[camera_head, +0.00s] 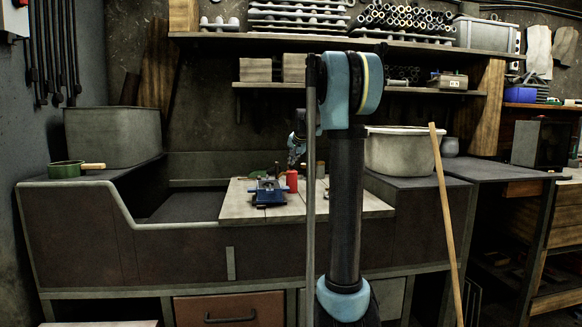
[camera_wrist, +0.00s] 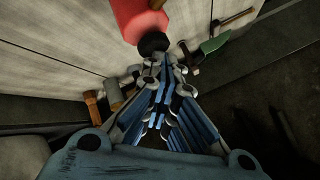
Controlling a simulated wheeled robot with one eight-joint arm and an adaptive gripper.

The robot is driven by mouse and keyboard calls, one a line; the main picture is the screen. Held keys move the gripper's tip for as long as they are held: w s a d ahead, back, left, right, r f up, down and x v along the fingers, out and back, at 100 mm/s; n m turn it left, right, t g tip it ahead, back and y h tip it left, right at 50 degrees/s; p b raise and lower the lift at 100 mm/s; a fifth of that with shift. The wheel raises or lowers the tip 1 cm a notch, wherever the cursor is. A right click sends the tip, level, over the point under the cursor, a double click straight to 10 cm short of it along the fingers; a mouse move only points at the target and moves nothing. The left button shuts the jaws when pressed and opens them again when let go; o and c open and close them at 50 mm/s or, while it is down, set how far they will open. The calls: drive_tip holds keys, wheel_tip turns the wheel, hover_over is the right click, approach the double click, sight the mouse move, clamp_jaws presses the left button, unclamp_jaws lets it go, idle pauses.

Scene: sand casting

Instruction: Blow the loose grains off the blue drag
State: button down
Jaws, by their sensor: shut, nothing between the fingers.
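The blue drag (camera_head: 268,193) sits on the wooden board on the bench; any grains on it are too small to make out. A red, rounded thing (camera_head: 292,181) stands just right of it, and shows in the wrist view as a red body (camera_wrist: 118,14) with a black end (camera_wrist: 152,43). My gripper (camera_head: 294,164) is just above the red thing. In the wrist view my gripper (camera_wrist: 164,66) is shut and empty, with its fingertips close to the black end. I cannot tell whether they touch. The drag is not clearly seen in the wrist view.
The wooden board (camera_head: 235,207) also carries a hammer (camera_wrist: 232,20), a green tool (camera_wrist: 213,43) and short wooden-handled tools (camera_wrist: 92,106). A pale tub (camera_head: 398,152) stands right, a green pan (camera_head: 66,170) left. A wooden pole (camera_head: 447,225) leans at the bench front.

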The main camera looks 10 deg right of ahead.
drive_tip(key=shift+r, duration=1.45)
drive_tip(key=shift+r, duration=2.5)
drive_tip(key=s+a+f+n+g, duration=0.1)
drive_tip(key=s+f, duration=0.4)
drive_tip(key=s, duration=0.5)
drive_tip(key=s+f+n+g, duration=0.15)
drive_tip(key=s+f, duration=0.35)
drive_tip(key=s, duration=0.5)
drive_tip(key=s+a+f+n+g, duration=0.1)
drive_tip(key=s+f+n, duration=0.1)
drive_tip(key=s+f, duration=0.65)
drive_tip(key=s+f+n+g, duration=0.1)
drive_tip(key=s+f, duration=0.5)
drive_tip(key=s, duration=0.3)
drive_tip(key=s+f+n+g, duration=0.1)
drive_tip(key=s+f, duration=0.5)
drive_tip(key=s, duration=0.3)
drive_tip(key=s+f+n+g+h, duration=0.1)
drive_tip(key=s+f, duration=0.6)
drive_tip(key=s, duration=0.3)
drive_tip(key=shift+d, duration=0.45)
